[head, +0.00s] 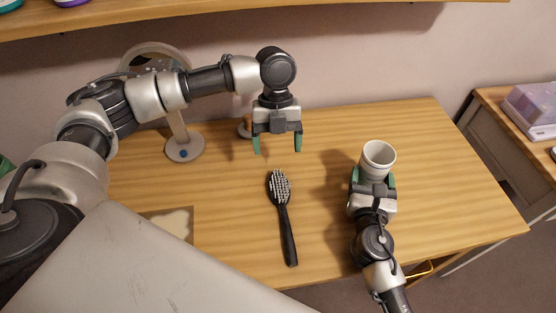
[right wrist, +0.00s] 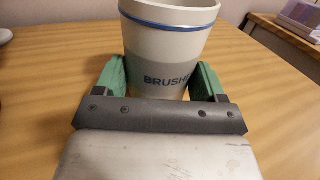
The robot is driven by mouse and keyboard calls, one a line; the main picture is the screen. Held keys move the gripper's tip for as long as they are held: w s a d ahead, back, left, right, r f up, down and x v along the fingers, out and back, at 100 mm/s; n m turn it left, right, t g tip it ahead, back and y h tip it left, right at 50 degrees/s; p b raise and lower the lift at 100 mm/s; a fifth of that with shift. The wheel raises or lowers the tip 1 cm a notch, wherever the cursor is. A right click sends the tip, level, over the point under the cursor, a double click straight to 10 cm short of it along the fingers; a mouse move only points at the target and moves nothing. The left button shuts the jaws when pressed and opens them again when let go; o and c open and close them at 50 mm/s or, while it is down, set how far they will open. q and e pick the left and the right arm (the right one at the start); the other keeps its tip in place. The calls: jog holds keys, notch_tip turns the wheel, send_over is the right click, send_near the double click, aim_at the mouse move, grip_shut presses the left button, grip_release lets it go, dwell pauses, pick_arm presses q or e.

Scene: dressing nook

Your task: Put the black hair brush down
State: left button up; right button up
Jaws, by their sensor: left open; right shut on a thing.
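The black hair brush (head: 285,222) lies on the wooden table in the head view, bristles up, its handle toward the front edge. My left gripper (head: 277,147) is open and empty above the table, just behind the brush head. My right gripper (head: 374,180) is shut on a white cup (head: 378,157) at the right part of the table. In the right wrist view, the cup (right wrist: 167,50) has a blue band and lettering beginning "BRUSH", and stands upright between the green fingers of the right gripper (right wrist: 157,85).
The wooden table (head: 450,160) is clear at the right and between brush and cup. A round mirror on a stand (head: 184,146) is at the back left, partly behind my left arm. A pale flat item (head: 177,222) lies at the front left. A purple box (head: 533,108) sits on a side cabinet.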

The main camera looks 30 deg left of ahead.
pick_arm(q)
jog(key=v, duration=0.3)
jog(key=shift+r, duration=0.3)
jog(key=shift+o, duration=0.5)
